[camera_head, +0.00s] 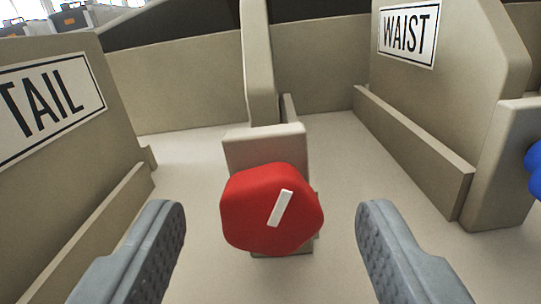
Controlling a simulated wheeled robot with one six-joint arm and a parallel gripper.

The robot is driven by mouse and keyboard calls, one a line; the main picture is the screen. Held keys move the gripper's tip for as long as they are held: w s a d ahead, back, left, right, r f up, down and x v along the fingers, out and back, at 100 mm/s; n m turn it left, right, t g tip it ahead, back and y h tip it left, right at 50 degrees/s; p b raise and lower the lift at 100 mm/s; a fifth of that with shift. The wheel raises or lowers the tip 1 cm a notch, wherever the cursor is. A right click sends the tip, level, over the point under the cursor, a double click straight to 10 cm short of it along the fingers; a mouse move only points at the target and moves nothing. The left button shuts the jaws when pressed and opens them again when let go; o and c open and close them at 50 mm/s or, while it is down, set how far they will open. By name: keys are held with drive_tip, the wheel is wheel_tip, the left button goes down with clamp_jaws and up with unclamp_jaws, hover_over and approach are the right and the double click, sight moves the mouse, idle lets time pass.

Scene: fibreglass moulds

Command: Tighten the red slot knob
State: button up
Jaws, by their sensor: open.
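The red slot knob (250,207) is a faceted red knob with a white slanted bar on its face, tilted up to the right. It sits on the front of a beige block (262,150) in the middle of the view. My gripper (271,225) is open, with one grey finger to the left of the knob and one to the right. There is a gap between each finger and the knob, so neither touches it. The knob's back is hidden.
A beige panel labelled TAIL (50,105) stands at the left. A beige panel labelled WAIST (408,33) stands at the right, with a blue knob (535,170) at the right edge. An upright divider (258,60) rises behind the red knob. Pale floor lies bare on both sides.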

drive_tip(key=shift+w+d, duration=0.1)
drive_tip(key=shift+w, duration=0.9)
drive_tip(key=c, duration=1)
drive_tip(key=shift+d+m, duration=0.15)
drive_tip(key=shift+m, duration=2.75)
drive_tip(key=o, duration=1)
